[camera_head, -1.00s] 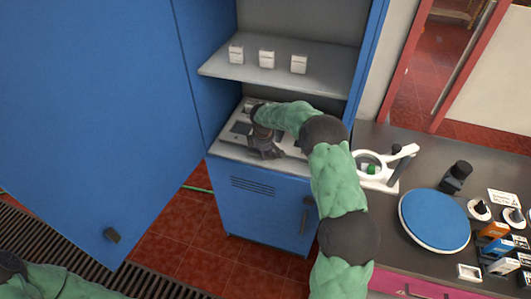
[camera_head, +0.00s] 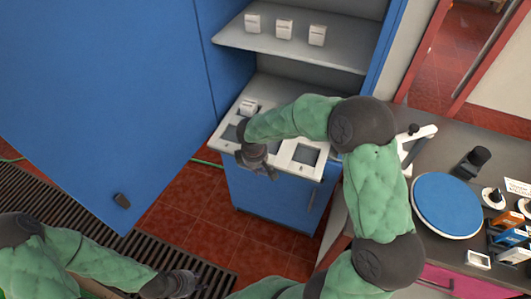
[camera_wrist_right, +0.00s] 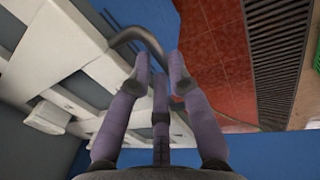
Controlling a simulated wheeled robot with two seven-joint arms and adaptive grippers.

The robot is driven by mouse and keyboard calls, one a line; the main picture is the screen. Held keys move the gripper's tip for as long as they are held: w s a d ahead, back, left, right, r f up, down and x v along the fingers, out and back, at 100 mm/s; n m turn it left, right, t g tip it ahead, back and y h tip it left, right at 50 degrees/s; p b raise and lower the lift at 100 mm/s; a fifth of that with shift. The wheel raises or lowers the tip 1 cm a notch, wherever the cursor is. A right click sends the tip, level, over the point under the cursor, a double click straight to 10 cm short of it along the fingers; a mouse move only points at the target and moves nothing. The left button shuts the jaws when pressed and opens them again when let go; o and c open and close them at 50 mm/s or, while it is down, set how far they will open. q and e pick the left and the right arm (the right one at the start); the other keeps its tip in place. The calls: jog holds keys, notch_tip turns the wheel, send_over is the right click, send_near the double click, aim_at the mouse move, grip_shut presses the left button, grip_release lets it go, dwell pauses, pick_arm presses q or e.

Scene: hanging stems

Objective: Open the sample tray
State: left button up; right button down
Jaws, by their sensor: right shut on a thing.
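The sample tray (camera_head: 304,170) is a white panel with dark square openings. It sticks out past the front of the blue cabinet (camera_head: 265,198). My right gripper (camera_head: 262,172) is at the tray's front edge, and my right arm hides part of the tray. In the right wrist view the fingers (camera_wrist_right: 161,68) close around a curved metal handle (camera_wrist_right: 142,38) on the tray. My left gripper (camera_head: 188,284) is low in the head view, away from the tray; its finger gap is too unclear to judge.
The open blue door (camera_head: 100,90) stands left of the cabinet. A small white box (camera_head: 249,106) is at the tray's back left; several more sit on the shelf (camera_head: 290,45) above. A dark counter with a blue disc (camera_head: 446,204) stands at right. Red floor (camera_head: 200,215) lies in front.

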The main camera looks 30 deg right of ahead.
jog(key=s+a, duration=0.4)
jog(key=a, duration=0.1)
jog(key=shift+s+b, duration=0.2)
jog(key=shift+b, duration=0.15)
jog(key=shift+a, duration=0.1)
jog(key=c, duration=1.2)
grip_release()
jog(key=shift+o, duration=0.2)
notch_tip(320, 180, up, 12)
jog(key=s+a, duration=0.1)
jog(key=shift+s+a, duration=0.2)
jog(key=shift+a, duration=0.15)
jog(key=shift+f, duration=0.2)
